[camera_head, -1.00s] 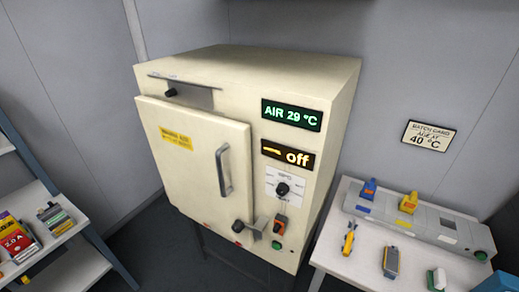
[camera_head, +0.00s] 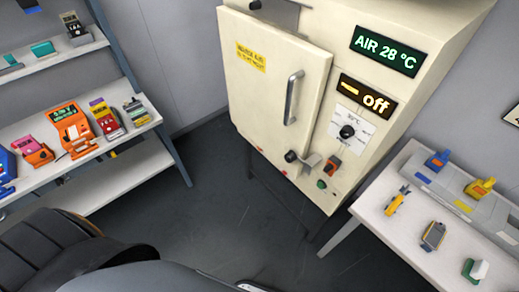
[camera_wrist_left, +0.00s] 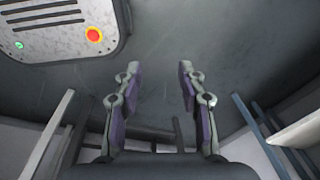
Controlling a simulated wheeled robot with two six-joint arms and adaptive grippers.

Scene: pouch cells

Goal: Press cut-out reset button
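The cream oven (camera_head: 285,80) stands upper centre in the head view, its door shut with a grey handle (camera_head: 292,97). Beside the door's lower corner sit an orange-red switch (camera_head: 333,164) and a small round green button (camera_head: 321,184). I cannot read which is the cut-out reset. A black knob (camera_head: 347,131) is above them. The air display (camera_head: 386,51) reads 28 °C and the lower display (camera_head: 367,100) reads off. My left gripper (camera_wrist_left: 158,75) is open and empty in the left wrist view, away from the oven. My right gripper is in neither view.
A shelf (camera_head: 90,135) at left holds several coloured instruments. A white table (camera_head: 395,235) at right holds a grey block with blue and yellow items, plus several small tools. The floor (camera_head: 240,215) between them is clear.

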